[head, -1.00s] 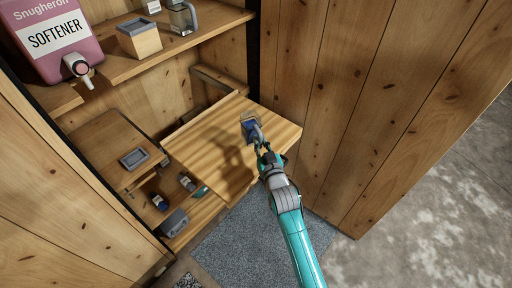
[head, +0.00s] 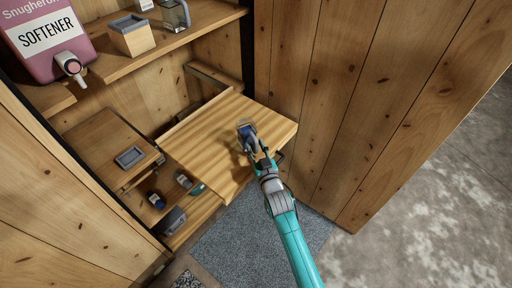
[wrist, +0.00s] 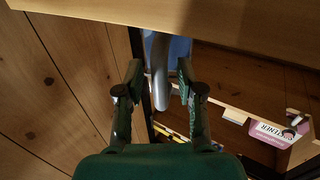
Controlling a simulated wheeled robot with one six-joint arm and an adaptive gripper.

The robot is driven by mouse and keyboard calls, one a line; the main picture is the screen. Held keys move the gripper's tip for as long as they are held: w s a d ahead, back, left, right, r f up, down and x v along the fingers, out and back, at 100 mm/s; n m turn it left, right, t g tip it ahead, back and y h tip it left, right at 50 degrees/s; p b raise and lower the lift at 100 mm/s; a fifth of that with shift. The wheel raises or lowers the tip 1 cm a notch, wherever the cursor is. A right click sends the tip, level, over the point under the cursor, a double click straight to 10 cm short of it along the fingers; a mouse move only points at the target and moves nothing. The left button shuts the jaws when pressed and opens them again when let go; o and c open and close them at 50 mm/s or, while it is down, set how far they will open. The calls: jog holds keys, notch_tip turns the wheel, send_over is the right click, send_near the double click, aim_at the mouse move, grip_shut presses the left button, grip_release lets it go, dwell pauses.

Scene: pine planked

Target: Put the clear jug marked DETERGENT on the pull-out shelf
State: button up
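A small jug with blue showing in it (head: 246,131) is at the pull-out shelf (head: 205,140), near its right part, and appears to stand on it. I cannot read any label on it. In the wrist view its blue body (wrist: 180,49) and curved grey handle (wrist: 160,72) show, partly cut off by a wooden board. My gripper (head: 257,152) is at the jug's near side. In the wrist view the two fingers (wrist: 159,76) stand apart on either side of the handle, with gaps showing. The gripper looks open.
A pink SOFTENER container (head: 48,38) with a tap, a wooden box with a grey top (head: 133,36) and a clear jug (head: 175,15) stand on the upper shelf. A grey tray (head: 130,157) and small items lie lower left. The pull-out shelf's left part is bare.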

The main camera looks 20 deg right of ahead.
jog(key=s, duration=1.2)
jog(key=shift+d, duration=0.25)
jog(key=s+d+f+g, duration=0.2)
jog(key=s, duration=2.1)
jog(key=s+r, duration=0.4)
jog(key=s, duration=0.5)
jog(key=s+r+g, duration=0.1)
jog(key=s+r, duration=0.3)
jog(key=s, duration=0.5)
jog(key=shift+d+r+h, duration=0.3)
jog(key=shift+r, duration=0.05)
